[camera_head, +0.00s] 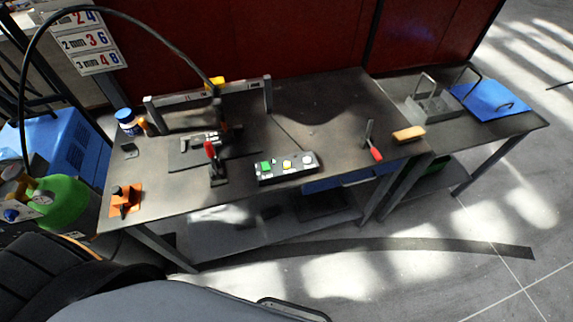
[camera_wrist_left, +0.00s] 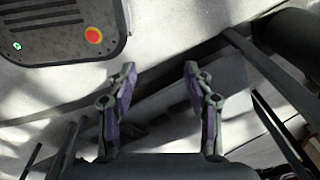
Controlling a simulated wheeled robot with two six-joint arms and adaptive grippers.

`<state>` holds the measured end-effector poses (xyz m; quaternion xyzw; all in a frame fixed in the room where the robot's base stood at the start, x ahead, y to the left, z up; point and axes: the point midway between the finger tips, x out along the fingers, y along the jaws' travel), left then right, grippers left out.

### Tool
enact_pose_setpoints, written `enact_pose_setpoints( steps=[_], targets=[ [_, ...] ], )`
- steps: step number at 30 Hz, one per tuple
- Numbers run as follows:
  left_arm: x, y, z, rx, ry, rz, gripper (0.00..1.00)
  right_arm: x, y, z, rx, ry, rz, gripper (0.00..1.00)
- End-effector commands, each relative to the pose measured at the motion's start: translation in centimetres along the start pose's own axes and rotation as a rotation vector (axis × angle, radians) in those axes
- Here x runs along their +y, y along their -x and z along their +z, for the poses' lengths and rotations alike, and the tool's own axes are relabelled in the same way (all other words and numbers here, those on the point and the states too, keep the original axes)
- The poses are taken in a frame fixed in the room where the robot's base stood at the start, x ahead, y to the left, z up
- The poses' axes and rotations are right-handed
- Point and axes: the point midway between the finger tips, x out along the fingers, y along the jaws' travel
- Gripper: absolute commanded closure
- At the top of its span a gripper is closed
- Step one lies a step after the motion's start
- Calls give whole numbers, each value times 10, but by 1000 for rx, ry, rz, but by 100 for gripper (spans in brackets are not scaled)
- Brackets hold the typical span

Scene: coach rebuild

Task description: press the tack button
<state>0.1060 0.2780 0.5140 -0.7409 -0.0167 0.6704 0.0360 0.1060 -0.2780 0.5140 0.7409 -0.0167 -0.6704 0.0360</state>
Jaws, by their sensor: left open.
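A control box (camera_head: 286,168) sits at the front edge of the dark workbench in the head view. On its top are a green button (camera_head: 265,165), a yellow button (camera_head: 287,164) and a whitish button (camera_head: 307,160). Their labels are too small to read, so I cannot tell which is the tack button. My left gripper (camera_wrist_left: 160,72) shows only in the left wrist view. Its two fingers are apart with nothing between them, and the control box is not in that view. My right gripper is in neither view.
Left of the box stand a red-handled clamp (camera_head: 212,160), an orange block (camera_head: 125,201) and a blue-white can (camera_head: 128,121). To the right are another red-handled clamp (camera_head: 373,145) and a brush (camera_head: 408,134). A side table (camera_head: 450,133) adjoins. The floor in front is open.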

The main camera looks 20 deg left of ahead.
Motion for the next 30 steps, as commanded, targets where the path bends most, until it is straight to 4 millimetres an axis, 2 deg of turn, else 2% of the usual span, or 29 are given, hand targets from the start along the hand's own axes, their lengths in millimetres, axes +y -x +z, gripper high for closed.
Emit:
enact_pose_setpoints(
  steps=[8, 20, 30],
  targets=[
    [0, 0, 0, 0, 0, 0, 48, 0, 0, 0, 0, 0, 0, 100],
    [0, 0, 0, 0, 0, 0, 100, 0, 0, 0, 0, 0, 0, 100],
    [0, 0, 0, 0, 0, 0, 100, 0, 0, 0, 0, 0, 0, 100]
  ],
)
